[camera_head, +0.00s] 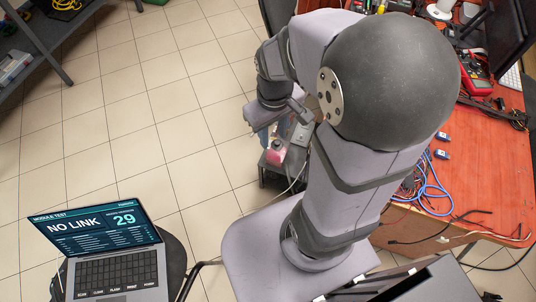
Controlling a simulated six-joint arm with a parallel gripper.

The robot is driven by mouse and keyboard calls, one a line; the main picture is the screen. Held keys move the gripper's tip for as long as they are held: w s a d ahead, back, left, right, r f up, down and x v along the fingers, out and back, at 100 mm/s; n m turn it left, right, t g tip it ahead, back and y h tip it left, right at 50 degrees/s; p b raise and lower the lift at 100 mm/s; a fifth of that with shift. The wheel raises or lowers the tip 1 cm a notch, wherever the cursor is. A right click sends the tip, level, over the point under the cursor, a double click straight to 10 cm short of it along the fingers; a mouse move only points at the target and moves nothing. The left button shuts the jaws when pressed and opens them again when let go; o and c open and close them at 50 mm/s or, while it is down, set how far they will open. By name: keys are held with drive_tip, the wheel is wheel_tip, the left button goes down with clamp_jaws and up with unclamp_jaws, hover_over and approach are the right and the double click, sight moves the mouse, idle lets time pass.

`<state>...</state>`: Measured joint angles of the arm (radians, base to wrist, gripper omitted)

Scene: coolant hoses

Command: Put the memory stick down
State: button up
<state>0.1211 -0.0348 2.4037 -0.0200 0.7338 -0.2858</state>
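My gripper (270,122) is at the upper middle, low beside the desk and above a small dark stand or cart (270,172). My own arm covers much of that area. The fingers are small and partly hidden, so I cannot tell whether they are open or shut. I cannot make out a memory stick in or near them. Two small blue-and-white pieces (442,146) lie on the orange desk at the right; they are too small to identify.
A laptop (98,252) reading "NO LINK" and "29" sits on a dark round seat at the lower left. The orange desk (490,175) holds blue cables (432,190) and a red meter (476,74). A pink-and-white item (277,156) is near the stand. Tiled floor (130,125) is clear at the left.

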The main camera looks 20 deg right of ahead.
drive_tip(key=s+a+f+m, duration=0.1)
drive_tip(key=s+a+m, duration=0.1)
drive_tip(key=s, duration=0.3)
drive_tip(key=shift+a, duration=0.8)
drive_tip(key=shift+w, duration=0.1)
wheel_tip(320, 180, up, 6)
drive_tip(key=p, duration=0.6)
wheel_tip(320, 180, down, 21)
drive_tip(key=b, duration=2.1)
drive_tip(key=shift+f, duration=0.2)
drive_tip(key=shift+o, duration=0.5)
